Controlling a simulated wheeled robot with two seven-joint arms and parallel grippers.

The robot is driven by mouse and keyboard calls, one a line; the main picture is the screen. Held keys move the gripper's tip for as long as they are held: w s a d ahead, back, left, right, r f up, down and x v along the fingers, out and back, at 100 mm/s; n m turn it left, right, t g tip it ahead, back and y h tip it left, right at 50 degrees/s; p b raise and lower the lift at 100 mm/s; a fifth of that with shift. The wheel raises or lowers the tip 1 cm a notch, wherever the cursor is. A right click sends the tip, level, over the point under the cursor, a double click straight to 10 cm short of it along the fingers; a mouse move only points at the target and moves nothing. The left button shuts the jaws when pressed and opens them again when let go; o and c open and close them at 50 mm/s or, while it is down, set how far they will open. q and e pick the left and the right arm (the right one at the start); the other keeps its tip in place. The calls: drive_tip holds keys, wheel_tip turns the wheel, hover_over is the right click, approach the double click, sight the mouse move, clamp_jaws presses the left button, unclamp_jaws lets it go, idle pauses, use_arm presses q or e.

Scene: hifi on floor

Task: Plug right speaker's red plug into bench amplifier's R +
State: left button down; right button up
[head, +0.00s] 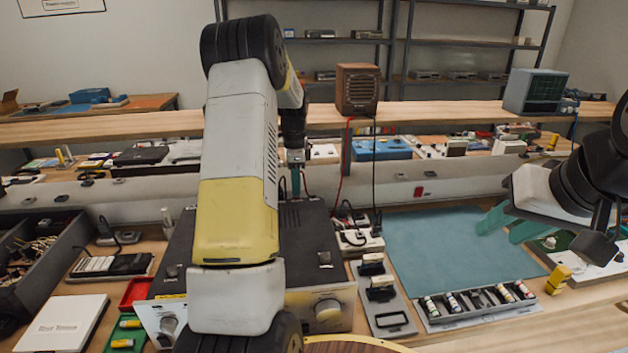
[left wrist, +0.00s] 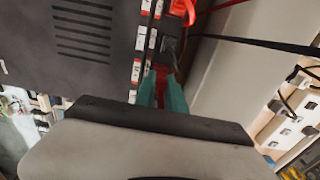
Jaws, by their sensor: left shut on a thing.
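A brown speaker (head: 358,90) stands on the raised shelf, with a red lead and a black lead hanging down behind the bench amplifier (head: 315,232). My left gripper (head: 296,184) reaches down behind the amplifier. In the left wrist view its teal fingers (left wrist: 160,92) are shut on a red plug (left wrist: 160,76) close to the labelled rear terminals. I cannot tell whether that plug is inside a socket. Another red plug (left wrist: 186,9) and a black plug (left wrist: 170,46) sit at the terminals beside it. My right gripper (head: 508,224) is open and empty above the teal mat.
The teal mat (head: 430,250) is mostly clear. A tray of small bottles (head: 478,301) lies at its front edge. A power strip (head: 357,236) with cables stands right of the amplifier. My left arm hides part of the amplifier.

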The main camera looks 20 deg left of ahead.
use_arm(q)
drive_tip(key=shift+f, duration=0.75)
idle(2.2)
drive_tip(key=c, duration=1.3)
unclamp_jaws()
drive_tip(key=shift+r, duration=6.4)
